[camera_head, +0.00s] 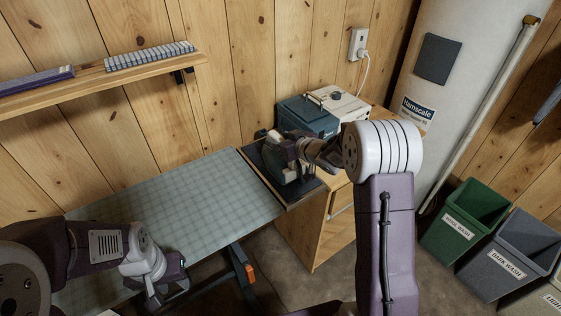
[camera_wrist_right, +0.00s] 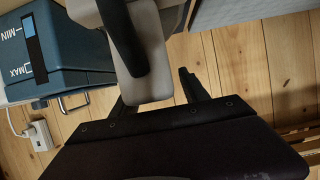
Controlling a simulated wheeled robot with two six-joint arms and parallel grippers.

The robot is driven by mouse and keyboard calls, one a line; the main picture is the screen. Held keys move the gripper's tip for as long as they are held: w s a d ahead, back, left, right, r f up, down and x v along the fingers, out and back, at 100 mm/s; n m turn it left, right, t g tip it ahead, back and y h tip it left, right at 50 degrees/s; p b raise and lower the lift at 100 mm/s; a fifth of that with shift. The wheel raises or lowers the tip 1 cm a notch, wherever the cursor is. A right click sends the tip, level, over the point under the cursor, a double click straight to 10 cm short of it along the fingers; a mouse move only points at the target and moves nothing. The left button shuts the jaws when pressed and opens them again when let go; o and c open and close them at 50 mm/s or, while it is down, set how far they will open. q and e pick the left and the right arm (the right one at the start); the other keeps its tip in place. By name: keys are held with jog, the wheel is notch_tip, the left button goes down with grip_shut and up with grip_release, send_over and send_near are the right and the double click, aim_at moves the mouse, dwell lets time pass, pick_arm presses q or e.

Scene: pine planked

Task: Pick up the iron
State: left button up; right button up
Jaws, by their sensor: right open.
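The iron (camera_head: 273,158) sits at the right end of the ironing board, on a dark rest (camera_head: 308,190), partly hidden by my right gripper (camera_head: 292,150). In the right wrist view, the iron's pale grey handle with a dark strip (camera_wrist_right: 150,60) lies between the two fingers of the right gripper (camera_wrist_right: 155,92). Those fingers are apart; I cannot tell whether either touches the handle. My left gripper (camera_head: 165,285) is low at the left, near the board's front edge and away from the iron; its fingers are not clear.
The pale green gridded ironing board (camera_head: 180,205) is bare left of the iron. Behind stand a teal tank (camera_head: 305,118), marked MIN and MAX in the wrist view (camera_wrist_right: 45,50), and a cream box (camera_head: 338,101). A wall shelf (camera_head: 100,78) is upper left; laundry bins (camera_head: 465,220) are right.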

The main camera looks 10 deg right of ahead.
jog(key=shift+s+r, duration=0.1)
jog(key=c, duration=0.9)
grip_shut()
dwell(0.4)
